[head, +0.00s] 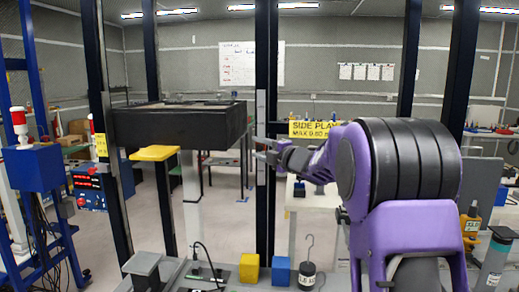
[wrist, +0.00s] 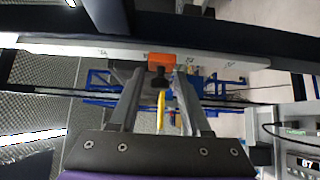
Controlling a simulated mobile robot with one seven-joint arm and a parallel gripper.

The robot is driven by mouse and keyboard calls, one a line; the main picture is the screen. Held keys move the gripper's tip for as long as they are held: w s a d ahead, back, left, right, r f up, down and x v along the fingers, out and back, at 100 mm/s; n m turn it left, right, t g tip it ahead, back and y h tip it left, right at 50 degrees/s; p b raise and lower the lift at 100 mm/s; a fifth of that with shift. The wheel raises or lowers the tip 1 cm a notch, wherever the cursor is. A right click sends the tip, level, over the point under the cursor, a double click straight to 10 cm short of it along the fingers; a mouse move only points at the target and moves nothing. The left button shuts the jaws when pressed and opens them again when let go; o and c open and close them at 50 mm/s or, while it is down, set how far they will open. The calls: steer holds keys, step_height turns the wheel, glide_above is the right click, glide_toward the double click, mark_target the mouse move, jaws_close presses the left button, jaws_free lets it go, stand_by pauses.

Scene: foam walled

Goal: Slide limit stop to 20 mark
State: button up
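The limit stop is an orange block (wrist: 161,61) with a dark knob (wrist: 159,78). It sits on a pale scale rail (wrist: 90,50) that crosses the wrist view sideways. In the head view the rail is a grey upright strip (head: 260,110) on a dark post; the stop cannot be made out there. Small marks show on the rail, too small to read surely. My gripper (wrist: 159,82) is open, its fingers on either side of the knob with gaps visible. In the head view my gripper (head: 263,149) reaches left to the post, fingers apart.
A black box-like unit (head: 180,125) stands left of the post, with a yellow pad (head: 154,153) below it. A yellow sign (head: 312,129) is behind my gripper. A yellow block (head: 249,269), a blue block (head: 281,271) and a hooked weight (head: 306,276) stand at the front.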

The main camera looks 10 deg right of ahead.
jaws_close()
stand_by(1.2)
